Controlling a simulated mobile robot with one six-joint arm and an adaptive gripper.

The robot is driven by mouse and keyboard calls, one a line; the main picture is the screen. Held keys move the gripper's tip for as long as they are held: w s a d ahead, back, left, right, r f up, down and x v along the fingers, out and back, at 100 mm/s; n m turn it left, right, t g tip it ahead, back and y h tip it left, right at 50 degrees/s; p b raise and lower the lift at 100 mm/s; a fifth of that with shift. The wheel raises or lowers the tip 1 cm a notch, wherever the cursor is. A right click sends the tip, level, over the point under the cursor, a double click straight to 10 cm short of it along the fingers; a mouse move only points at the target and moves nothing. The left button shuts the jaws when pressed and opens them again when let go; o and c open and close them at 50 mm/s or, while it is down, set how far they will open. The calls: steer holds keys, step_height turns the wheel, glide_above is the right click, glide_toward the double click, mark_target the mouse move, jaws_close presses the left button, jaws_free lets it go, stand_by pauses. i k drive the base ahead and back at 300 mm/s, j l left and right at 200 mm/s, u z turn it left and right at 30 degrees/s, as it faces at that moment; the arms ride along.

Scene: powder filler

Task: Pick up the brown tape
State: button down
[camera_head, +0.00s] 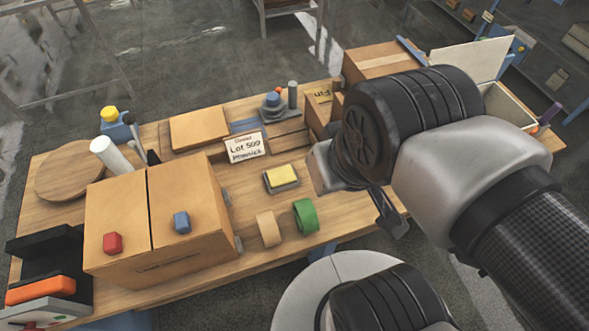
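The brown tape (268,229) is a tan roll on the wooden table near its front edge. A green tape roll (305,216) stands just to its right, with a small gap between them. My gripper (357,196) is above the table to the right of both rolls, apart from them. Its two fingers are spread wide, with nothing seen between them. My arm hides part of the table's right side.
A large cardboard box (160,262) with a red and a blue block on top stands left of the tape. A yellow sponge-like block (282,178) lies behind the rolls. A white sign (244,147) stands further back. An open white box (508,105) is at the far right.

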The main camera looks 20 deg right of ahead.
mark_target(268, 225)
steer(key=u, duration=0.5)
steer(key=k, duration=0.2)
steer(key=j+z, duration=0.15)
steer(key=z, duration=0.25)
steer(key=j+z, duration=0.1)
steer(key=z, duration=0.25)
steer(key=j+z, duration=0.15)
steer(key=z, duration=0.25)
steer(key=j+z, duration=0.15)
steer(key=z, duration=0.25)
